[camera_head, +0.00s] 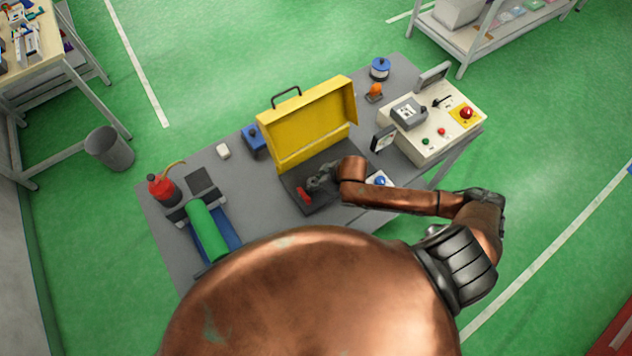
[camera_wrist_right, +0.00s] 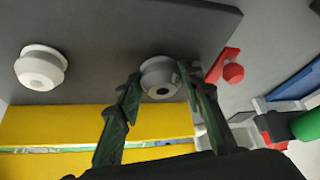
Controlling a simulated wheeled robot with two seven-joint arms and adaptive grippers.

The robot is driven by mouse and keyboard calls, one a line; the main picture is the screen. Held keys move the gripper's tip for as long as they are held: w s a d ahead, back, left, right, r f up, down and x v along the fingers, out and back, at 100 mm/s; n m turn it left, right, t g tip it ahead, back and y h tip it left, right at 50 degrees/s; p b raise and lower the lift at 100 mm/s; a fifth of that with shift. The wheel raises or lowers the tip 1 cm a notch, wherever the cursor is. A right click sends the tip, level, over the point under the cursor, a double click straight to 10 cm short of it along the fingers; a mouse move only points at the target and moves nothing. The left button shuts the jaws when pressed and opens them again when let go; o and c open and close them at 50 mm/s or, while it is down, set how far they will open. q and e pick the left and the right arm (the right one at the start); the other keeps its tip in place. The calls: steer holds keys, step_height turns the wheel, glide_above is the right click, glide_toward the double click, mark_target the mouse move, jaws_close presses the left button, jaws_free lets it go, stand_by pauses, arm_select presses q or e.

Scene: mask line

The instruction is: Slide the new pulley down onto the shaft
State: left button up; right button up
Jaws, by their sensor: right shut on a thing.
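My right gripper (camera_head: 318,181) reaches over the dark plate in front of the raised yellow cover. In the right wrist view its two green-black fingers (camera_wrist_right: 160,92) are closed on a grey pulley (camera_wrist_right: 160,71), which has a small dark hole in its middle. The pulley is against or just off the dark plate (camera_wrist_right: 110,22); I cannot tell whether it touches. The shaft is not visible, probably hidden by the pulley. A second, whiter pulley (camera_wrist_right: 40,68) sits on the plate to the left. The left gripper is not in view.
The yellow cover (camera_head: 305,128) stands open behind the plate. A red handle (camera_wrist_right: 232,72) is close beside the held pulley. A control box (camera_head: 440,118) stands at right; a green roller (camera_head: 207,231) and red bottle (camera_head: 161,188) are at left on the grey table.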

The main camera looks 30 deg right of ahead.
stand_by(0.8)
steer(key=shift+p, duration=0.5)
steer(key=shift+f, duration=0.7)
steer(key=o, duration=0.9)
steer(key=p+v, duration=1.1)
steer(key=p, duration=0.1)
stand_by(0.8)
